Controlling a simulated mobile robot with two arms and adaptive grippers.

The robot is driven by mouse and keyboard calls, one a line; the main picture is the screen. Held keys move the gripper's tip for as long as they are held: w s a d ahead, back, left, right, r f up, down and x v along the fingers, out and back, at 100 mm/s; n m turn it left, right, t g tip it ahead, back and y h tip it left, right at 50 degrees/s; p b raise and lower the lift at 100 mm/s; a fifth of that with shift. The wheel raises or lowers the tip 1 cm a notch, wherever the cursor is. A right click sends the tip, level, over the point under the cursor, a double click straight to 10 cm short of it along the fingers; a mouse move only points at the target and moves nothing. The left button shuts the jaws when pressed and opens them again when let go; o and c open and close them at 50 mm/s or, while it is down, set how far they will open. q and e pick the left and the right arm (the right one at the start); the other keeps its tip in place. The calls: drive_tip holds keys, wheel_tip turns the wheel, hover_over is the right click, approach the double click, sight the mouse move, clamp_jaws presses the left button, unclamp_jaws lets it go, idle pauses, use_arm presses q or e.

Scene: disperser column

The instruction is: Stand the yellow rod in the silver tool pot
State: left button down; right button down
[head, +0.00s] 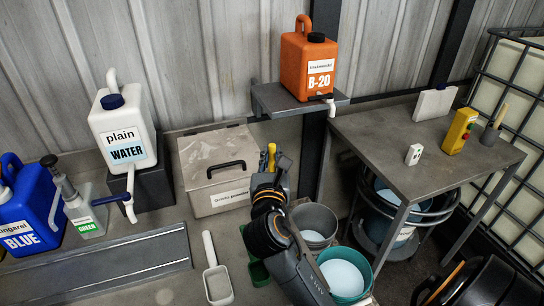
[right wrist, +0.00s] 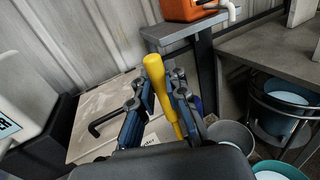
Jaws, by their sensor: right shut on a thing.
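My right gripper (head: 273,174) is up in front of the grey lidded box, and it is shut on the yellow rod (head: 271,154). In the right wrist view the rod (right wrist: 155,76) stands between the blue-grey fingers (right wrist: 158,100), thick end up, tilted a little. Its lower end is partly hidden by the gripper. The gripper is well to the left of this pot. My left gripper is not in view.
An orange B-20 can (head: 307,68) stands on a wall shelf (head: 285,100) between gripper and table. Buckets (head: 345,278) stand below.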

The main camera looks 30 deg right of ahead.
drive_tip(key=c, duration=1.4)
unclamp_jaws()
drive_tip(key=shift+o, duration=0.2)
drive_tip(key=b+v, duration=0.2)
drive_tip(key=v, duration=1)
